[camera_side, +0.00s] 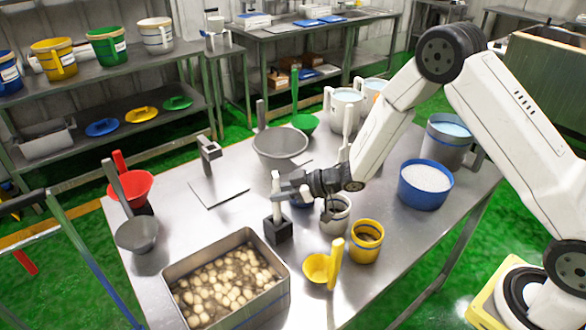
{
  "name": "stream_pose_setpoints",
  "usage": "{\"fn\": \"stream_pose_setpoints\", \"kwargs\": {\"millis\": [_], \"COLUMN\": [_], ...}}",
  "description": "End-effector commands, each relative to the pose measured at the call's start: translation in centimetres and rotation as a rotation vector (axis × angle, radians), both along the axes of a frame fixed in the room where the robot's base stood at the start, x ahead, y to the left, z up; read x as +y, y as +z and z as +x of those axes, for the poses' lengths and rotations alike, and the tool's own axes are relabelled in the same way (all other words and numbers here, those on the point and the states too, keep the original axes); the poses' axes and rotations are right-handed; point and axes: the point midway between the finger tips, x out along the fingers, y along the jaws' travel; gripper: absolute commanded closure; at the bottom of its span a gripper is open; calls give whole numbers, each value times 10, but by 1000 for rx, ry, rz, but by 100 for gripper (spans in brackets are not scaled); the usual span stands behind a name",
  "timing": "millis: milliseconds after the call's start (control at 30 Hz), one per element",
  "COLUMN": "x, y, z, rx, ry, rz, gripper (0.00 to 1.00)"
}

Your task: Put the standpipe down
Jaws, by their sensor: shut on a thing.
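My gripper (284,190) is at the middle of the steel table, its jaws shut on a pale upright pipe-like piece, which I take to be the standpipe (277,208). The piece stands roughly upright. Its lower end meets a dark square block (279,231) on the table; I cannot tell whether it sits in the block or just above it. The jaws hide part of its upper length.
A metal tray of potato-like lumps (228,283) is in front. A yellow scoop (318,268), yellow pot (366,240) and grey-white pot (336,214) stand close right. A grey bowl (280,146) is behind. A flat plate (219,191) lies left, with bare table around it.

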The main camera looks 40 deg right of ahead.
Motion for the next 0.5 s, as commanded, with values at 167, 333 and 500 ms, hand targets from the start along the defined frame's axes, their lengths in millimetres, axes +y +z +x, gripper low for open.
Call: {"fn": "stream_pose_setpoints", "kwargs": {"millis": [167,333,500], "x": [0,0,0], "y": [-18,-27,-28], "z": [0,0,0], "rx": [2,1,-1], "ry": [-1,0,0], "rz": [1,1,1], "gripper": [100,100,100]}}
